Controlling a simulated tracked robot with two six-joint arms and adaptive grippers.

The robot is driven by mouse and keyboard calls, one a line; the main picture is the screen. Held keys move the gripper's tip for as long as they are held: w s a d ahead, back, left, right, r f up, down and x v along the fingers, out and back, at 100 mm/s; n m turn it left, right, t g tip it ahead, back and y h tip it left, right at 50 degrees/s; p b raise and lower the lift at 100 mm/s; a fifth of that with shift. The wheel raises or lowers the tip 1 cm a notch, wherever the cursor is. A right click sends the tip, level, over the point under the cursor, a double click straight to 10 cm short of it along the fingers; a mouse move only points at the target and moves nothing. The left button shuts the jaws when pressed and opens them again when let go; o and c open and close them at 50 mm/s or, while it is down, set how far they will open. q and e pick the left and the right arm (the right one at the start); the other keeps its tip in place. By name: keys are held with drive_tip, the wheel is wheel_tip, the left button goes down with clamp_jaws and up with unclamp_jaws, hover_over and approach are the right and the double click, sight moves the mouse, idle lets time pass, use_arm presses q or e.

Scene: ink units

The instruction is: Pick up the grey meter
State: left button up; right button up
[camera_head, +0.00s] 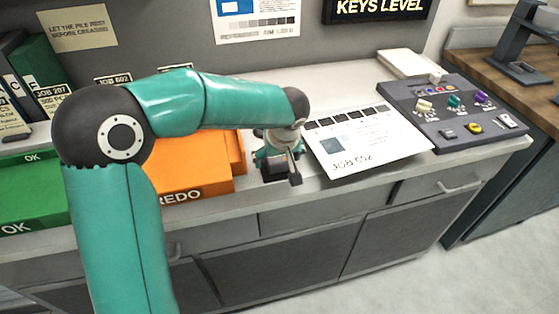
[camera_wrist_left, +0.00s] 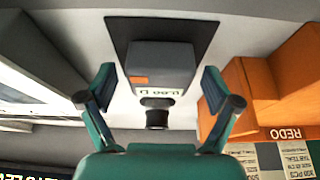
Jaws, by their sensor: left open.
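The grey meter (camera_wrist_left: 160,62) shows in the left wrist view, with a small light display, an orange patch and a dark round part at its near end. It lies on a black mat (camera_wrist_left: 121,30). My left gripper (camera_wrist_left: 158,88) is open, with one teal-and-dark finger on each side of the meter and a gap on both sides. In the head view my left gripper (camera_head: 280,163) is low over the counter, between the orange tray and the printed sheet. There the meter is mostly hidden by the gripper. My right gripper is not in view.
An orange REDO tray (camera_head: 190,170) stands close left of the gripper, and a green OK tray (camera_head: 40,195) farther left. A printed sheet (camera_head: 370,140) and a control console (camera_head: 455,112) lie to the right. The counter's front edge is near.

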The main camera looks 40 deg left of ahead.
use_arm(q)
drive_tip(key=shift+c, duration=0.3)
drive_tip(key=c, duration=1.2)
drive_tip(key=shift+r, duration=0.1)
drive_tip(key=shift+c, duration=0.2)
